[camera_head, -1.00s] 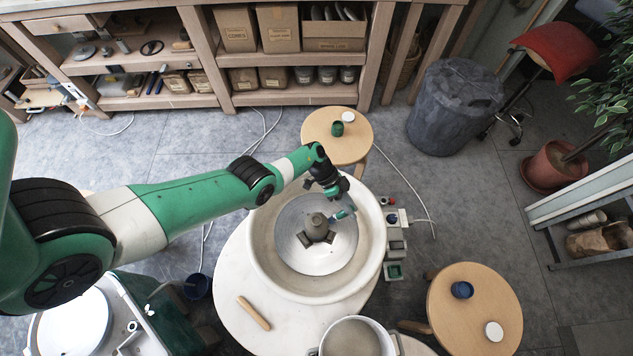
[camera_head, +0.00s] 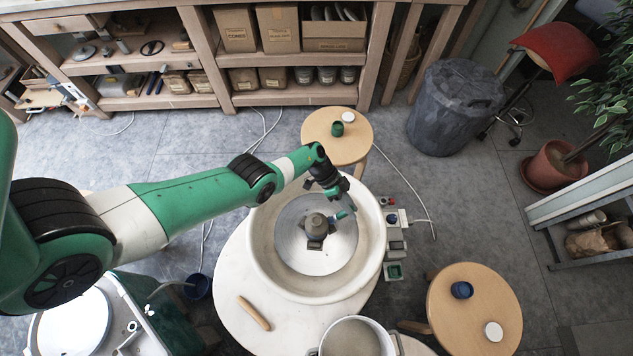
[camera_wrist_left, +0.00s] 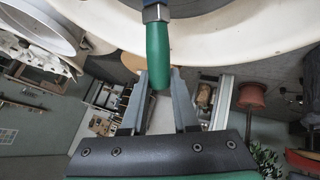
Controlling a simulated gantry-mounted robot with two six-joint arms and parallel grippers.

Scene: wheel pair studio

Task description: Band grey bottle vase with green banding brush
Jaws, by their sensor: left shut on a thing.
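The grey bottle vase (camera_head: 315,223) stands upright near the middle of the round metal wheel head (camera_head: 337,252), with dark blocks at its foot. My left gripper (camera_head: 339,190) is just up and right of the vase in the head view. It is shut on the green banding brush (camera_head: 346,213), whose tip points left toward the vase; I cannot tell whether it touches. In the left wrist view the brush's green handle (camera_wrist_left: 158,55) sits between the two grey fingers (camera_wrist_left: 159,80), with its metal ferrule at the top. The vase is not visible there. My right gripper is not in view.
A pale splash pan (camera_head: 264,268) surrounds the wheel head. A stool behind holds an open green pot (camera_head: 337,129) and white lid. A right-hand stool holds a blue pot (camera_head: 461,290) and white lid. A wooden stick (camera_head: 254,313) and bucket (camera_head: 350,338) are in front.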

